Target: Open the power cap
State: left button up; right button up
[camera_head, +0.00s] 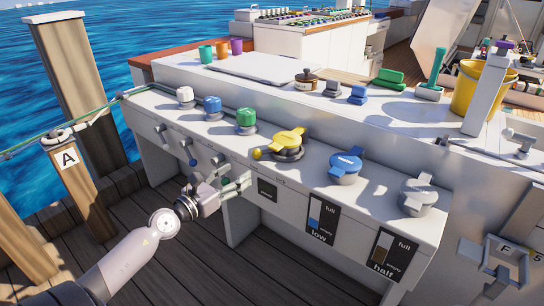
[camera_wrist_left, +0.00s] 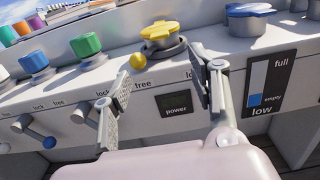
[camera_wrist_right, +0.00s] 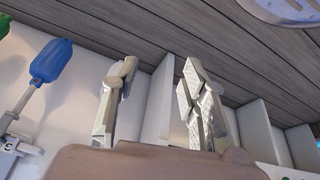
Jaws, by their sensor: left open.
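The power cap is a yellow, handled lid (camera_head: 289,139) on a dark round collar on top of the white console; it looks closed. A small yellow knob (camera_head: 257,154) sits at its left. In the left wrist view the yellow cap (camera_wrist_left: 158,32) stands above a dark panel marked "power" (camera_wrist_left: 176,104). My left gripper (camera_head: 233,181) is open and empty in front of the console's front face, below and left of the cap. Its fingers (camera_wrist_left: 160,70) frame the area under the cap, apart from it. My right gripper (camera_wrist_right: 160,68) is open and empty, away from the cap.
Green (camera_head: 246,118), blue (camera_head: 212,106) and white (camera_head: 185,95) caps stand left of the yellow one. A blue cap (camera_head: 345,166) and a grey cap (camera_head: 417,196) stand right. Levers (camera_head: 218,160) stick out of the front face. A yellow bucket (camera_head: 478,88) stands behind.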

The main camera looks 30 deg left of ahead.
pick_arm(q)
send_near(272, 149)
jog(key=w, duration=0.4)
jog(key=shift+w+d+r, duration=0.2)
jog(key=shift+w+d, duration=0.1)
jog(key=shift+w, duration=0.05)
jog(key=w+b, duration=0.1)
jog(key=w, duration=0.3)
jog(key=shift+w+d+f, duration=0.1)
jog(key=shift+d, duration=0.05)
jog(key=shift+w, duration=0.45)
pick_arm(e)
jog(key=w+a+r+t, duration=0.1)
jog(key=w+a+t, duration=0.1)
jog(key=w, duration=0.3)
jog(key=shift+w+r+t+y, duration=0.3)
jog(key=shift+r+t, duration=0.05)
jog(key=shift+t, duration=0.15)
pick_arm(q)
grip_shut()
